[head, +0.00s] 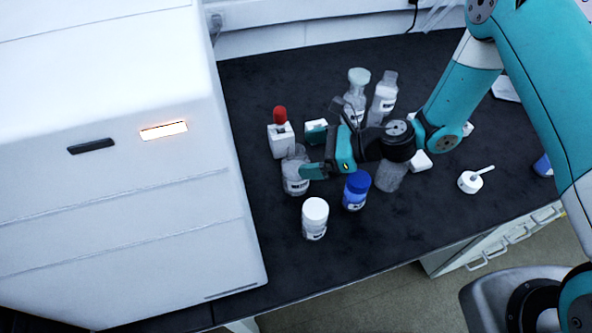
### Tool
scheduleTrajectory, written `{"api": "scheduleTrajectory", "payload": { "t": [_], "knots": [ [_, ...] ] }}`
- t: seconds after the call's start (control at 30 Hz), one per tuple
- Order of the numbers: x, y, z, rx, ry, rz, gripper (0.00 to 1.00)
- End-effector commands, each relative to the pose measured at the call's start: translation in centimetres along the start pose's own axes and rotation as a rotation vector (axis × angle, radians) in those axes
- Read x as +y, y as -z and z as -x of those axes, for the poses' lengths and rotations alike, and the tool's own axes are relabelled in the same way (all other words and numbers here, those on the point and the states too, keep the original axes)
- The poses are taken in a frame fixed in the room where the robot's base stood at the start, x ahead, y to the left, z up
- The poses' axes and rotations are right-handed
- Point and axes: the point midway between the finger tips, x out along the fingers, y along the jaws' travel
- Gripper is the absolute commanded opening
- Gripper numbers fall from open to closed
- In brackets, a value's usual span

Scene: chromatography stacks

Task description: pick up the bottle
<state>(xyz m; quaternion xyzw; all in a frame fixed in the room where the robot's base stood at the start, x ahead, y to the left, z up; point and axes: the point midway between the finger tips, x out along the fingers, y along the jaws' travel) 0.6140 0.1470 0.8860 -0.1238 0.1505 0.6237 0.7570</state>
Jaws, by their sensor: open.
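Several bottles stand on the dark bench, and I cannot tell which one the task means. A clear glass bottle (293,184) with a label stands at the tip of my gripper (311,150), which partly covers it. My gripper is open and points left; I cannot tell whether it touches this bottle. In front are a white-capped bottle (315,218) and a blue-capped bottle (356,191). Behind my gripper stand a clear bottle with a pale cap (357,92) and another clear labelled bottle (382,98). A clear container (391,176) shows below my wrist, partly hidden.
A large white instrument (120,220) fills the left side. A red-topped white item (281,138) stands near it. A small white container with a stick (470,182) and a blue item (543,166) are at right. The bench front (390,245) is clear.

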Motion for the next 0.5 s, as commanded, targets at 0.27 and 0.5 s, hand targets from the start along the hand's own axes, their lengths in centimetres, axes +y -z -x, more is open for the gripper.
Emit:
{"api": "scheduleTrajectory", "payload": {
  "t": [0.27,0.5],
  "knots": [
    [0.1,-0.1,-3.5,0.0,-0.003,0.001,0.96],
    [0.1,-0.1,-3.7,0.0,-0.001,0.0,0.96]
  ]
}}
